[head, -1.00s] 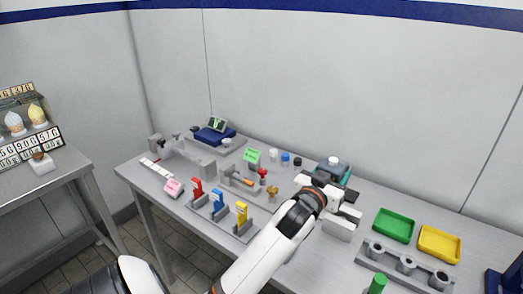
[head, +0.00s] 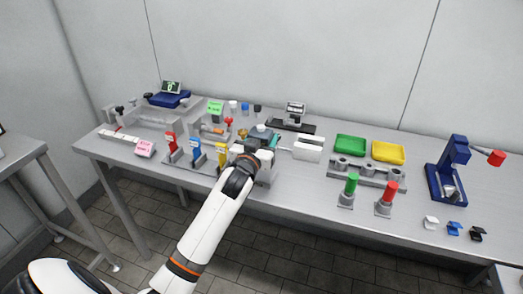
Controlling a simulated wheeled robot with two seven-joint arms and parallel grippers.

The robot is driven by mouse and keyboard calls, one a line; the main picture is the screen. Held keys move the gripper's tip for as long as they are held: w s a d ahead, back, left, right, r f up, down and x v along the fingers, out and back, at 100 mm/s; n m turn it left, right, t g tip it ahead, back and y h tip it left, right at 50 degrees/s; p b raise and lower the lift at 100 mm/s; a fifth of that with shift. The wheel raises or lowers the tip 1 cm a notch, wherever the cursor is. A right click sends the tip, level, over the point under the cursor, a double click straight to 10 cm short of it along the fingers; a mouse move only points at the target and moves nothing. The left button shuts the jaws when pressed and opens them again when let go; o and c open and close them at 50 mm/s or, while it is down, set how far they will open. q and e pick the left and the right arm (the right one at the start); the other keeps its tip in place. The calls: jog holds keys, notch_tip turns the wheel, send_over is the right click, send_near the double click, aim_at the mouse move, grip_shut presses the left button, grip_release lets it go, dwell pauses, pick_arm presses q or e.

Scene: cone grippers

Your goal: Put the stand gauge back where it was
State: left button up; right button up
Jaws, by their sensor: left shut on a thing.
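My left gripper (head: 256,151) reaches over the front middle of the table, just right of the yellow-handled piece (head: 222,156). It is shut on a grey and teal thing (head: 262,131), which I take to be the stand gauge. The gripper and wrist hide most of it; a rounded grey top and a teal edge show behind them. I cannot tell whether its underside touches the table. My right gripper is not in view.
A grey device on a black base (head: 292,124) stands behind the gripper, and a white block (head: 308,149) stands right of it. Green (head: 350,145) and yellow trays (head: 388,151) lie farther right. Red, blue and yellow handles crowd the left. Bare tabletop (head: 300,189) shows at front right.

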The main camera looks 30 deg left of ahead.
pick_arm(q)
jog(key=shift+f, duration=1.55)
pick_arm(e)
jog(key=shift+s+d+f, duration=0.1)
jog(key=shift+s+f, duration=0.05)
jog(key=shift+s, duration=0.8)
pick_arm(q)
jog(key=shift+f, duration=0.15)
jog(key=o, duration=1.2)
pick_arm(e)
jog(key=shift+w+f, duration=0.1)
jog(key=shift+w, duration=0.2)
